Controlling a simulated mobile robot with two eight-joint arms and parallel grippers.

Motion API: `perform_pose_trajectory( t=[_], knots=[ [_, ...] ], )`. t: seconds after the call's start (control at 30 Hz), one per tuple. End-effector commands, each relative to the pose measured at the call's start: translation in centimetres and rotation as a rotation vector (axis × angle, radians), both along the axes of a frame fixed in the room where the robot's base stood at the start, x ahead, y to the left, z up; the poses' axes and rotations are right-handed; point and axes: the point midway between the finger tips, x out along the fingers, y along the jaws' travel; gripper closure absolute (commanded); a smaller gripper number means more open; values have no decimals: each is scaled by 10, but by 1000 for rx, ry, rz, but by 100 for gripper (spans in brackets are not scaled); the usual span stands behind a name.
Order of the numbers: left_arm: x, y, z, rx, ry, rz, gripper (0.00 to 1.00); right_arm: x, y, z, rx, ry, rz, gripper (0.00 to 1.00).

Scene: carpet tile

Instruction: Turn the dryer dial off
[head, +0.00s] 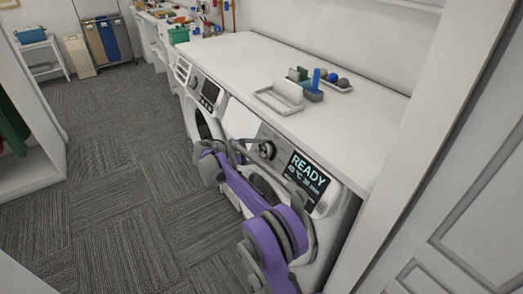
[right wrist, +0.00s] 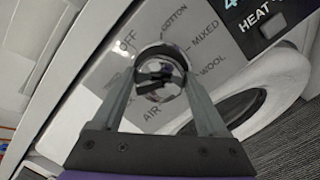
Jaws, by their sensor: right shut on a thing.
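The dryer (head: 327,203) stands under the counter at the right, with a dark display reading READY. Its dial (head: 267,150) is a round chrome knob with a dark centre on the control panel. In the right wrist view the dial (right wrist: 160,70) has the labels OFF, COTTON, MIXED, WOOL and AIR around it. I cannot tell which label it points to. My right gripper (right wrist: 160,78) is shut on the dial, one finger on each side. In the head view my purple right arm hides part of the dryer front. My left gripper is not in view.
A second front-loading machine (head: 205,105) stands to the left. The white counter (head: 235,60) above holds a tray (head: 278,100), with a blue-handled brush (head: 315,86) and balls beside it. A white panelled door (head: 470,215) is at the right. The carpet (head: 110,190) at the left is clear.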

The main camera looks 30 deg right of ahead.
Motion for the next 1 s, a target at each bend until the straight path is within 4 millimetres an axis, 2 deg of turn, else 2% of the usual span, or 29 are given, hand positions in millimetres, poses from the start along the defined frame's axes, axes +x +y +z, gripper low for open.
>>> perform_pose_trajectory(
  t=[1.0],
  knots=[
    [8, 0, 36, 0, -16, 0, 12, 1, 1, 1, 67, -835, -426, 79]
  ],
)
